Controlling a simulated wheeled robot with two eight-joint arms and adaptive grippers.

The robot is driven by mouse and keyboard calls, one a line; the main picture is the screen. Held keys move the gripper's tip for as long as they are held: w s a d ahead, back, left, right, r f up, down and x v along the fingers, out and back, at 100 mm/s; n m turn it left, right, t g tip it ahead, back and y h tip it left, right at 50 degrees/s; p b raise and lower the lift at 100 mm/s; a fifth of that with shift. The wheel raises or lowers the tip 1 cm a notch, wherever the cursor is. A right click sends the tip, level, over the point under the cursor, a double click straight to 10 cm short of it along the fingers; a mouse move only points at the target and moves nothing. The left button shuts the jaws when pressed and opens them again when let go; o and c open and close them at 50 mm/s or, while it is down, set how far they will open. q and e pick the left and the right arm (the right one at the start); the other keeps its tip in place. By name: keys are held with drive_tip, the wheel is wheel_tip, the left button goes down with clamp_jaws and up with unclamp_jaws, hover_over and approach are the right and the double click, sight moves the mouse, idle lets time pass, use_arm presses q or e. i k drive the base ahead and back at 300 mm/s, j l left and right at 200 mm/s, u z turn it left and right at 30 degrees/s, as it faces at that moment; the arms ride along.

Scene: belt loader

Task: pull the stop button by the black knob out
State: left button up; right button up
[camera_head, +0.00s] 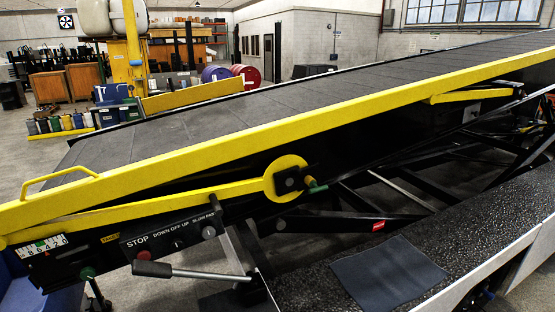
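A black control panel (172,232) is fixed to the side of the belt loader, with white labels STOP, DOWN OFF UP and SLOW FAST. Under the STOP label is a small round red button (143,255). A lever with a black grip (152,269) and a grey rod sticks out just below it. I cannot tell how far the red button stands out. Neither of my grippers is in view.
A yellow-edged sloping conveyor (200,125) spans the view above the panel. A green knob (87,272) is left of the panel; a green handle (316,187) is by a yellow disc. A dark speckled seat deck with a grey mat (388,274) is at lower right.

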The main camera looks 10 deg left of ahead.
sight(145, 255)
drive_tip(key=u, duration=1.3)
